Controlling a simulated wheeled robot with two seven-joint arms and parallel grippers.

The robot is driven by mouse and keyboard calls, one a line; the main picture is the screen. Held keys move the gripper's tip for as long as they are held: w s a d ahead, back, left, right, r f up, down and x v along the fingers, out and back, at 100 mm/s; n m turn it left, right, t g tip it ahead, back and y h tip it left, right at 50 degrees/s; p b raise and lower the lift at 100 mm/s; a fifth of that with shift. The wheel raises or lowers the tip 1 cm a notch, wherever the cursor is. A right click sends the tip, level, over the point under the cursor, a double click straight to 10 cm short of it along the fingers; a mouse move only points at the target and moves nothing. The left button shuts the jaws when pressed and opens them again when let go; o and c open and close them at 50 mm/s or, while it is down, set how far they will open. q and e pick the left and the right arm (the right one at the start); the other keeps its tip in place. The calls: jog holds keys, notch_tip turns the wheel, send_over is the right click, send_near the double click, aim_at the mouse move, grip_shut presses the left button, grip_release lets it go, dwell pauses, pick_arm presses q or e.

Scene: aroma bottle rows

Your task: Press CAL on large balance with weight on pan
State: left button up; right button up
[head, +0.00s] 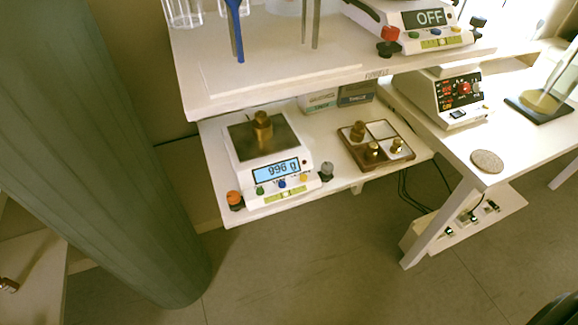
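A white balance (270,160) stands on the lower shelf. A brass weight (263,128) stands upright on its dark square pan (246,143). Its lit blue display (276,171) reads about 996 g. Below the display are a green button (259,190), a blue button (282,184) and a yellow button (303,177); their labels are too small to read. A second balance (440,40) on the upper shelf shows OFF and is cut by the top edge. Neither of my grippers is in view.
The upper shelf (235,100) overhangs behind the balance. A divided tray (366,161) with several brass weights lies to its right. A red-and-black control box (458,95) and a round disc (487,161) are on the right bench. A large green-grey column (95,150) fills the left.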

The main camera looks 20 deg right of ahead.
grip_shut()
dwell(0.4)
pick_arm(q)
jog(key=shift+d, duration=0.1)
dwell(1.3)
